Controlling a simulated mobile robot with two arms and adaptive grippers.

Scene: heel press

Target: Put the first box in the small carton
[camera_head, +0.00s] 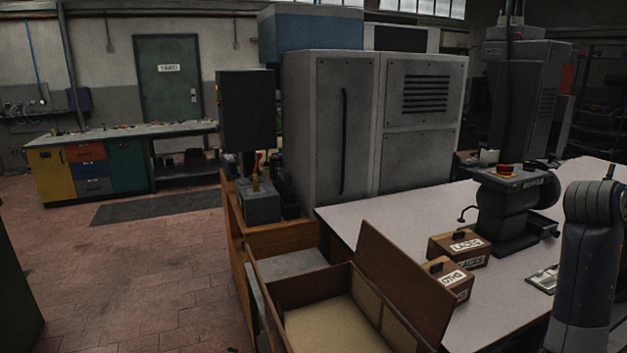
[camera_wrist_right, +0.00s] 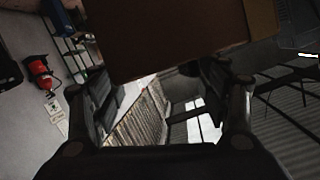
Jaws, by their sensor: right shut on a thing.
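In the wrist view, my right gripper (camera_wrist_right: 160,82) is shut on a plain brown box (camera_wrist_right: 180,35), which fills the top of the picture; its far side is cut off. In the head view only part of my right arm (camera_head: 588,265) shows, at the right edge; its gripper and the held box are out of that picture. An open brown carton (camera_head: 290,292) with a raised flap (camera_head: 405,285) stands at bottom centre, and the part of its inside that shows is empty. I cannot tell whether this is the small carton. My left gripper is not in view.
Two brown labelled boxes, one reading LACES (camera_head: 462,247) and one partly legible (camera_head: 450,285), stand on the white table (camera_head: 395,212) beside the flap. Behind them is a dark press (camera_head: 510,210) with a red button. A grey cabinet (camera_head: 370,120) stands behind.

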